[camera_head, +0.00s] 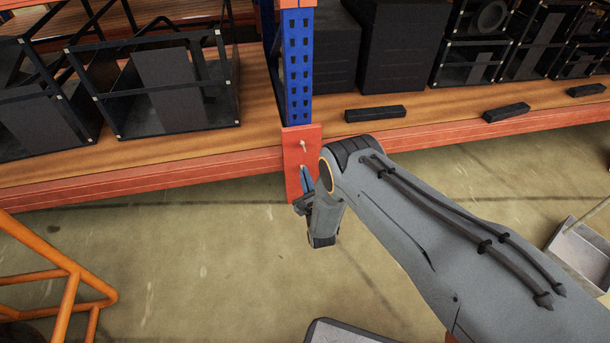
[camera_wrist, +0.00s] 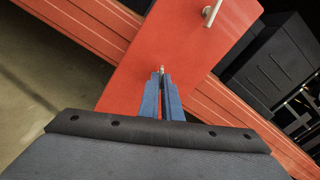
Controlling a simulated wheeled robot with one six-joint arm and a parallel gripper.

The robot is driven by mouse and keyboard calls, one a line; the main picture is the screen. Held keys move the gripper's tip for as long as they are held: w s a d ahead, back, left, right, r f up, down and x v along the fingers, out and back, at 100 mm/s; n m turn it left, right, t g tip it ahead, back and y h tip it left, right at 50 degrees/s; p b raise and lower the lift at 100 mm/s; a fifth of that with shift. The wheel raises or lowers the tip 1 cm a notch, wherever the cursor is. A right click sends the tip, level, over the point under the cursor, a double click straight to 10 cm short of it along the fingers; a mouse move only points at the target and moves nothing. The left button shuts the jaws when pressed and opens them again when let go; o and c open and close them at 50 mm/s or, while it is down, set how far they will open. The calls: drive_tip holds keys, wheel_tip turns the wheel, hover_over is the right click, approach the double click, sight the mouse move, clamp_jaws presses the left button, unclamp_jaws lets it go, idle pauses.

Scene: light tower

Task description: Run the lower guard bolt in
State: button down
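The red guard plate (camera_head: 296,150) is at the foot of the blue rack upright. The upper bolt (camera_head: 304,145) sticks out of the plate; it also shows in the wrist view (camera_wrist: 211,13). My gripper (camera_head: 305,178) is in front of the lower part of the plate. In the wrist view, my gripper's blue fingers (camera_wrist: 163,90) are close together and point at the plate (camera_wrist: 180,50). The end of the lower bolt (camera_wrist: 162,69) shows at their tips, and the fingers appear shut on it. The rest of this bolt is hidden between the fingers.
The blue upright (camera_head: 297,70) rises above the plate, and an orange shelf beam (camera_head: 150,176) runs to both sides. Black frames (camera_head: 165,85) and dark boxes (camera_head: 400,45) stand on the shelf. An orange frame (camera_head: 62,290) stands at lower left. The floor below is mostly clear.

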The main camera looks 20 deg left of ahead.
drive_tip(key=shift+s+d+f+m, duration=0.1)
drive_tip(key=shift+d+f+m, duration=0.1)
drive_tip(key=shift+m, duration=0.8)
drive_tip(key=c, duration=2)
unclamp_jaws()
drive_tip(key=shift+a+r, duration=0.1)
drive_tip(key=shift+p+v, duration=1.2)
drive_tip(key=shift+v, duration=2.7)
